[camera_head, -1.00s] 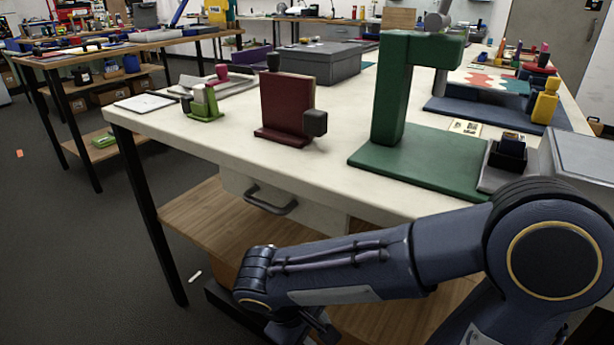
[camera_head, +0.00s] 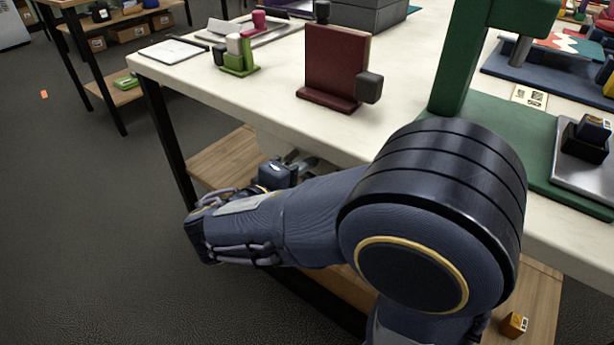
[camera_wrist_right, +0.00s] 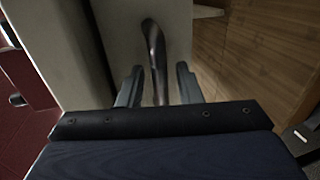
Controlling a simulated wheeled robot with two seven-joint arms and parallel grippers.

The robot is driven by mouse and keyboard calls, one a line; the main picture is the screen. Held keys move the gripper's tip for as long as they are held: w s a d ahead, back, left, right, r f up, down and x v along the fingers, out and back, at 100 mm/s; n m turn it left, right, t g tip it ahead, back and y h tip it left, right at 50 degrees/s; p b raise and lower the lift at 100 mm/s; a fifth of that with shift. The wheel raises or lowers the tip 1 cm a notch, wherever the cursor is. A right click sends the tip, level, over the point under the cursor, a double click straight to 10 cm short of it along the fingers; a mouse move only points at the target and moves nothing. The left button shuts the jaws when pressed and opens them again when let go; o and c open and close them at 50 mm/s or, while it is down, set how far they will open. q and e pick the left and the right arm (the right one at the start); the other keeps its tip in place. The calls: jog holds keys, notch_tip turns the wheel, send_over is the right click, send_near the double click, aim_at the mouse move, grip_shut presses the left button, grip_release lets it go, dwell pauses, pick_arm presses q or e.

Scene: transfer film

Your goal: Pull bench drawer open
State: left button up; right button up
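The bench drawer's pale front (camera_wrist_right: 180,25) shows in the right wrist view, with its dark bar handle (camera_wrist_right: 154,50) running between my fingers. My right gripper (camera_wrist_right: 158,82) is open, one finger on each side of the handle, with gaps visible between fingers and handle. In the head view my right gripper (camera_head: 300,160) is at the bench's front edge, partly hidden under the tabletop. My left gripper is not in view.
The bench top (camera_head: 270,95) holds a dark red stand (camera_head: 335,65), a green stand (camera_head: 462,60) and a small green holder (camera_head: 238,62) near its front. A wooden shelf (camera_head: 225,160) lies below.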

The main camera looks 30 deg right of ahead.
jog(key=shift+w+d, duration=0.1)
jog(key=shift+d, duration=0.15)
grip_shut()
jog(key=shift+a, duration=0.1)
